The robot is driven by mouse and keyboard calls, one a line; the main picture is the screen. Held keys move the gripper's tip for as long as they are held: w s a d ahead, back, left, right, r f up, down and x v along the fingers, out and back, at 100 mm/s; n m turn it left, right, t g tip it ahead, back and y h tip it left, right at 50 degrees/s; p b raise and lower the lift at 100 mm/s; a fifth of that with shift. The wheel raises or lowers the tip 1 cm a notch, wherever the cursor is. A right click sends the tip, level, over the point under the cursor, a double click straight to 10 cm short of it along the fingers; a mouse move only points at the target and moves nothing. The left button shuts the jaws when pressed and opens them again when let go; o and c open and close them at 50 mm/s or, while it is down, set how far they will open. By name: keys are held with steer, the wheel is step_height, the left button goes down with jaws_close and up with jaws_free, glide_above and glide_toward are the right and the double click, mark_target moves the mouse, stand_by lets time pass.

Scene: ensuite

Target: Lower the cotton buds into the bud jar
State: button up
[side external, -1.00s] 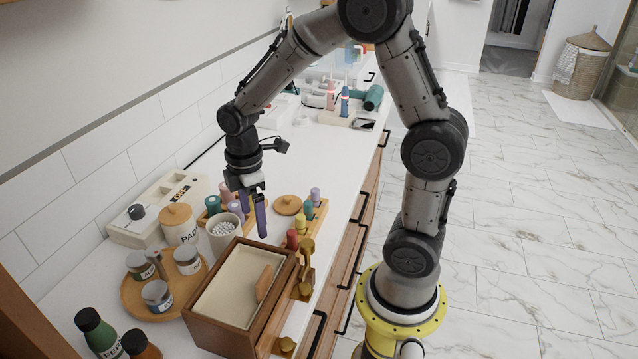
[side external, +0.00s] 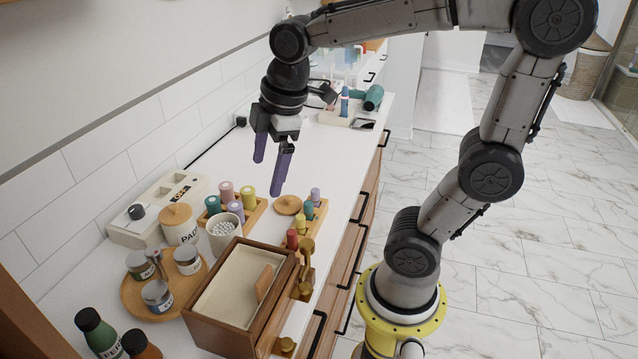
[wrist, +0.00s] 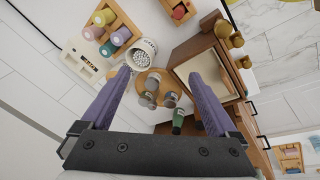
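The bud jar (side external: 219,243) is a white cup standing upright on the counter beside the open wooden box. White cotton buds (side external: 224,228) sit inside it, their tips showing at the rim. The jar (wrist: 153,46) and the buds (wrist: 141,58) also show in the wrist view, beyond the left fingertip. My gripper (side external: 268,176) is open and empty, raised above the counter and clear of the jar. Its two purple fingers (wrist: 158,75) are spread wide apart, with nothing between them.
A wooden box (side external: 224,289) stands in front of the jar. A round tray (side external: 184,303) with small jars and a lidded canister (side external: 178,225) are at left. Holders with coloured bottles (side external: 249,192) stand behind the jar. The counter beyond these is mostly clear.

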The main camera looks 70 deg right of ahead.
steer(key=s+a+f+m+t, duration=0.1)
steer(key=s+m+t, duration=0.1)
steer(key=s+m, duration=0.7)
steer(key=shift+s+a+f, duration=0.2)
steer(key=shift+s+f, duration=0.1)
steer(key=shift+s, duration=0.05)
stand_by(0.4)
